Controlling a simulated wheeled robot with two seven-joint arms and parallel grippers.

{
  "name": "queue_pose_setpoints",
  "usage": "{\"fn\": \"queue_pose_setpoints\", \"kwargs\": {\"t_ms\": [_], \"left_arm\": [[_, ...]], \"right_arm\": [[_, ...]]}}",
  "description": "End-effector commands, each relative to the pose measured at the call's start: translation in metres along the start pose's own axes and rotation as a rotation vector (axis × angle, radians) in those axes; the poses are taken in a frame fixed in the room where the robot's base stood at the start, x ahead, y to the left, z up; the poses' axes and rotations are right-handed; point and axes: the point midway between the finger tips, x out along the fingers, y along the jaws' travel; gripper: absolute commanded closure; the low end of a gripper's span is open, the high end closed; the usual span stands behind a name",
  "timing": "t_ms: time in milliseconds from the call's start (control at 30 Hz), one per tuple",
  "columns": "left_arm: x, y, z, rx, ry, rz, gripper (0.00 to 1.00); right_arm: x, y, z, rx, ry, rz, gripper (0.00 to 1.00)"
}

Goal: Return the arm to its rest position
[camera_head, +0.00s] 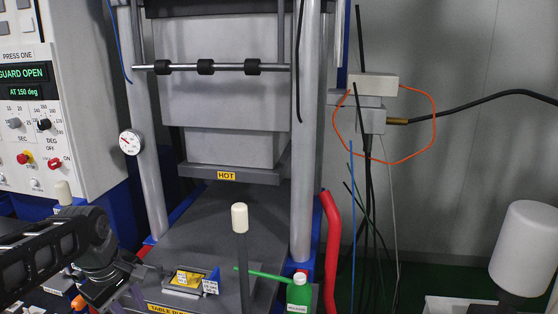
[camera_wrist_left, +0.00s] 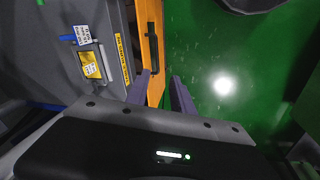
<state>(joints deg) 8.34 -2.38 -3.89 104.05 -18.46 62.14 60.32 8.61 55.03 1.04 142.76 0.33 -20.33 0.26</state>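My left arm comes in from the left in the head view, with its gripper (camera_head: 138,288) low, just left of the press table's front. In the left wrist view the two fingers (camera_wrist_left: 160,78) stand apart with nothing seen held between them. Beyond them are an orange edge and the green floor. The grey press table (camera_head: 205,225) carries a small block with a yellow label (camera_head: 187,278), which also shows in the left wrist view (camera_wrist_left: 90,64). My right gripper is not in view.
A control panel (camera_head: 30,100) stands at left, reading GUARD OPEN. A cream-topped post (camera_head: 239,218) and a green bottle (camera_head: 299,292) stand at the table's front. A red hose (camera_head: 331,245) and hanging cables are to the right, with a white cylinder (camera_head: 525,245) farther right.

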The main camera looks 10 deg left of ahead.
Motion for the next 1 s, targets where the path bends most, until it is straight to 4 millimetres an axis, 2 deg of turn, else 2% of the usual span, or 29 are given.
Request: {"fn": "queue_pose_setpoints", "kwargs": {"t_ms": [167, 267, 367, 467, 500, 567, 600, 667, 700, 833, 900, 1000], "left_arm": [[0.032, 0.035, 0.010, 0.195, 0.026, 0.124, 0.72], [0.065, 0.056, 0.025, 0.330, 0.035, 0.191, 0.72], [0.114, 0.073, 0.054, 0.488, 0.039, 0.257, 0.72], [0.176, 0.077, 0.100, 0.651, 0.033, 0.313, 0.72], [0.201, 0.072, 0.121, 0.710, 0.028, 0.329, 0.72], [0.235, 0.060, 0.152, 0.787, 0.017, 0.343, 0.72], [0.255, 0.048, 0.174, 0.830, 0.005, 0.346, 0.72], [0.283, 0.025, 0.206, 0.885, -0.020, 0.341, 0.72], [0.298, 0.007, 0.228, 0.916, -0.043, 0.334, 0.72], [0.333, -0.058, 0.293, 0.965, -0.149, 0.283, 0.72], [0.342, -0.090, 0.320, 0.968, -0.218, 0.248, 0.72], [0.347, -0.126, 0.349, 0.976, -0.307, 0.203, 0.72]], "right_arm": [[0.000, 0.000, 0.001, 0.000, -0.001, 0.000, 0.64], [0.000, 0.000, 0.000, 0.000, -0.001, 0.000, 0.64], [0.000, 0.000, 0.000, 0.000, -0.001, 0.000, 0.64], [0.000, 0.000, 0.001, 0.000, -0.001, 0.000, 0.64], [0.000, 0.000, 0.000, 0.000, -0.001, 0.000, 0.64], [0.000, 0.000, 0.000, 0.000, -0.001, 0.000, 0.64], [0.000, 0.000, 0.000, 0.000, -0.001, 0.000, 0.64], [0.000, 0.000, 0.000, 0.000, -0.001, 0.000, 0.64], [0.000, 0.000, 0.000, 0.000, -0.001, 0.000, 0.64], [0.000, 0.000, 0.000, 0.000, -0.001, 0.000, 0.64], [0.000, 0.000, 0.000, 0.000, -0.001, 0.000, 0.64], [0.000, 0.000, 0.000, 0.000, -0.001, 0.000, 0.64]]}}
